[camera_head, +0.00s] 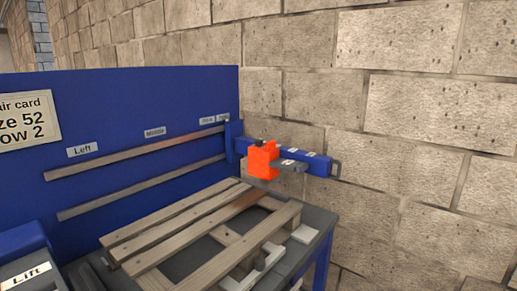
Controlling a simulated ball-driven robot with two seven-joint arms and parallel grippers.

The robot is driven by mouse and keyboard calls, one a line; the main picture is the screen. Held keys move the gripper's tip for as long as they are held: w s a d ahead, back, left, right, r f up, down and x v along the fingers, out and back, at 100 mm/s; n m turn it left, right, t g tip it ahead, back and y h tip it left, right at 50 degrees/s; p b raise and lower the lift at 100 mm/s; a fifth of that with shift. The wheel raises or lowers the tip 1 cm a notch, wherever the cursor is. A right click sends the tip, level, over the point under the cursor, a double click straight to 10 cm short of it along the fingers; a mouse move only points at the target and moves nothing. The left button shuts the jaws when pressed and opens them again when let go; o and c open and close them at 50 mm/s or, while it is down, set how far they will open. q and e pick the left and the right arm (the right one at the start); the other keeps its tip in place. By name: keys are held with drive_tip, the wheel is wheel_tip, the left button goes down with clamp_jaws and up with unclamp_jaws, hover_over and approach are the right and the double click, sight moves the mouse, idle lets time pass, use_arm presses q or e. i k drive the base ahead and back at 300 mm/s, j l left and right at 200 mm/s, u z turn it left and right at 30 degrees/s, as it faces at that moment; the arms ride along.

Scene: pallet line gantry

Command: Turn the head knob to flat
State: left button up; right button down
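The orange head (262,161) sits on a blue beam (315,164) that sticks out from the right end of the blue back panel. A small dark piece (260,141) shows on top of the head, and a grey flat piece (289,164) juts from its right side. I cannot tell which of these is the knob or how it is set. Small pale labels on the beam are too small to read. Neither of my grippers is in view.
A wooden pallet (185,219) with several slats lies on a dark table (318,219) under the head. A blue box (22,240) labelled "Lift" stands lower left. A stone wall (400,120) is behind.

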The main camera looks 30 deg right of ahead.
sight(258, 141)
drive_tip(key=z, duration=0.9)
drive_tip(key=i+l+z, duration=0.4)
drive_tip(key=l, duration=0.15)
drive_tip(key=i+l+z, duration=0.4)
